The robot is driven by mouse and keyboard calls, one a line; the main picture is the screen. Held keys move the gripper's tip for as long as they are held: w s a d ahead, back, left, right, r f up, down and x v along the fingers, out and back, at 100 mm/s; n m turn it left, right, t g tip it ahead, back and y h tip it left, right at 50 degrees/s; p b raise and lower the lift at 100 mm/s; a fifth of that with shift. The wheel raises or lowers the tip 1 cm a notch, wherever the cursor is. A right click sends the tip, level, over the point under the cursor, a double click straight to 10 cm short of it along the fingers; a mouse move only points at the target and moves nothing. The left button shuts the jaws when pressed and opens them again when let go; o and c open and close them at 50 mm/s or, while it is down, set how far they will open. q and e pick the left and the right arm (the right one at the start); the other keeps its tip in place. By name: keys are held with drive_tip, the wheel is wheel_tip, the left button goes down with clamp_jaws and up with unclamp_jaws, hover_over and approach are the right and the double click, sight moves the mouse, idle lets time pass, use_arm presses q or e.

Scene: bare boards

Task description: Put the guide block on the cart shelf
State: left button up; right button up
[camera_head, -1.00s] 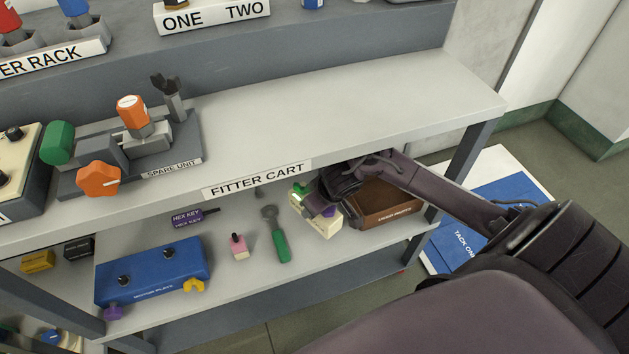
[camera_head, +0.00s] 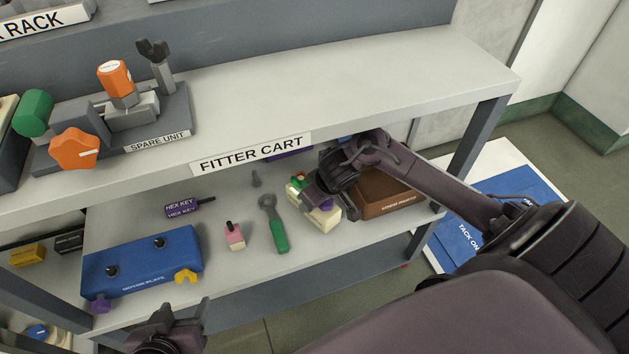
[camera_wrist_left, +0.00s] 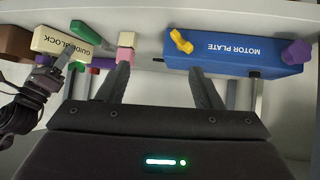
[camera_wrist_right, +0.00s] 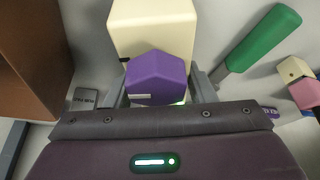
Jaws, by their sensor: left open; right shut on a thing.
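The guide block (camera_head: 328,219) is a cream block with a purple knob, at the right part of the cart's lower shelf (camera_head: 225,270). Its label is readable in the left wrist view (camera_wrist_left: 62,41). My right gripper (camera_head: 318,196) is shut on it; in the right wrist view the purple knob (camera_wrist_right: 157,80) sits between the fingers, with the cream body (camera_wrist_right: 153,25) beyond. I cannot tell whether the block touches the shelf. My left gripper (camera_head: 172,318) is open and empty in front of the shelf; its fingers (camera_wrist_left: 158,88) point towards the shelf items.
A brown box (camera_head: 388,195) stands just right of the block. A green-handled wrench (camera_head: 276,228), a pink-and-cream piece (camera_head: 234,236), a purple hex key (camera_head: 184,207) and the blue motor plate (camera_head: 145,263) lie to its left. The FITTER CART upper shelf (camera_head: 340,100) overhangs them.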

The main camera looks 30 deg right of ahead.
drive_tip(key=shift+f, duration=0.1)
drive_tip(key=o, duration=1.2)
use_arm(q)
drive_tip(key=shift+r, duration=0.1)
use_arm(e)
drive_tip(key=shift+r, duration=0.2)
drive_tip(key=shift+p+v, duration=0.9)
drive_tip(key=shift+v, duration=0.15)
drive_tip(key=shift+s+d+r+p, duration=0.1)
drive_tip(key=shift+s+r+p, duration=0.45)
drive_tip(key=shift+s, duration=0.05)
drive_tip(key=s, duration=0.3)
drive_tip(key=s+d+p, duration=0.1)
drive_tip(key=s, duration=0.6)
drive_tip(key=shift+d+f, duration=0.2)
drive_tip(key=shift+d, duration=0.1)
use_arm(q)
drive_tip(key=s+a+f+g+y, duration=0.3)
drive_tip(key=s+a+f+g, duration=0.1)
drive_tip(key=s, duration=0.3)
drive_tip(key=shift+a+f+n+g+p, duration=0.15)
drive_tip(key=shift+a+n+g+p, duration=0.2)
drive_tip(key=shift+a+g, duration=0.45)
use_arm(e)
drive_tip(key=shift+s, duration=0.5)
